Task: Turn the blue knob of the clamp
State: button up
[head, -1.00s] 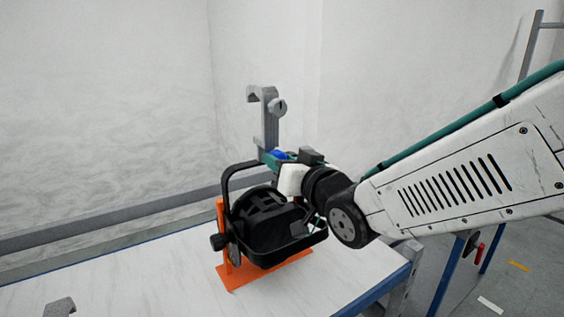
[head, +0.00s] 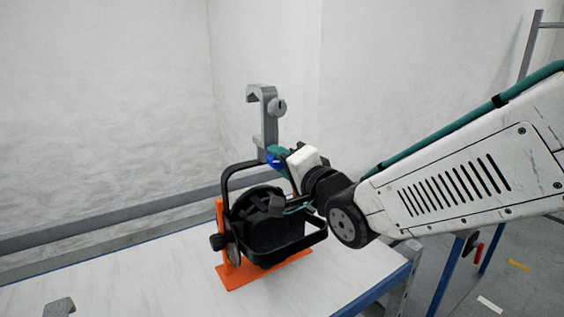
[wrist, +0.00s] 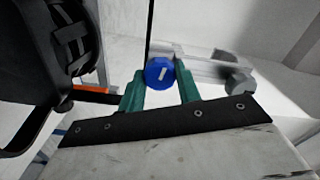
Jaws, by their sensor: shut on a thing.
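The blue knob (wrist: 159,73) sits between the two green fingertips of my gripper (wrist: 160,88) in the wrist view, with a pale bar mark on its face. My gripper is shut on it. In the head view my gripper (head: 277,154) reaches in from the right, and a bit of the blue knob (head: 272,160) shows at its fingers. The grey hook-shaped clamp (head: 268,115) stands upright above the black par can (head: 268,228); it also shows behind the knob in the wrist view (wrist: 205,67).
The par can hangs in a black yoke on an orange stand (head: 237,279) on the white table (head: 150,275). A grey part (head: 60,307) lies at the table's front left.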

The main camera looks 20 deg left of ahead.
jog(key=m, duration=0.6)
jog(key=shift+f, duration=0.1)
jog(key=m, duration=0.6)
jog(key=shift+m, duration=0.3)
dwell(0.3)
jog(key=o, duration=1)
jog(key=shift+s, duration=0.1)
jog(key=v, duration=0.7)
jog(key=shift+s+d, duration=0.2)
jog(key=shift+d, duration=0.05)
